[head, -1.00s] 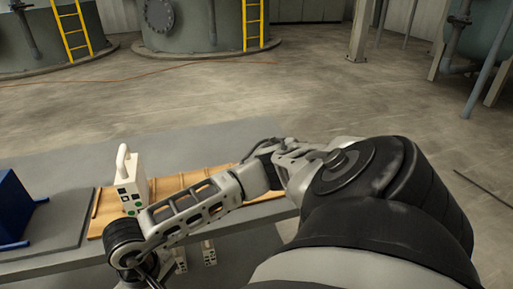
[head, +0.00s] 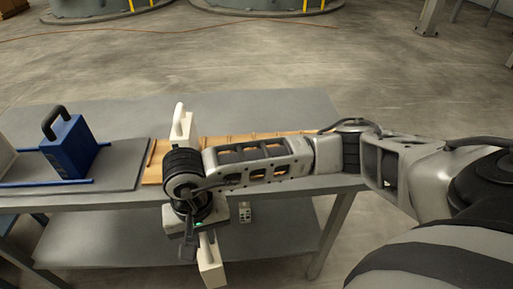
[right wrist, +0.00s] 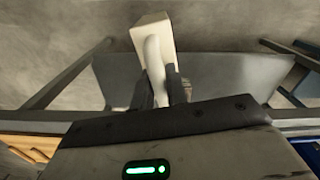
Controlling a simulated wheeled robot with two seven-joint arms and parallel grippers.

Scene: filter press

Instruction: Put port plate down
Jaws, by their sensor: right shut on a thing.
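My right gripper (head: 192,248) is shut on the handle of a white plate (head: 212,272), which I take as the port plate. The plate hangs in front of the table's near edge, below the top. In the right wrist view the dark fingers (right wrist: 160,92) close around the plate's pale handle, and the white plate body (right wrist: 153,30) extends beyond them. A second white plate (head: 184,124) with a white handle stands upright on the wooden rack (head: 154,173), partly hidden by my right arm. My left gripper is out of view.
The grey table (head: 120,117) carries a blue block (head: 66,150) with a black handle on a dark mat (head: 122,175) at left. A grey lower shelf (head: 110,240) runs underneath. Floor behind the table is open.

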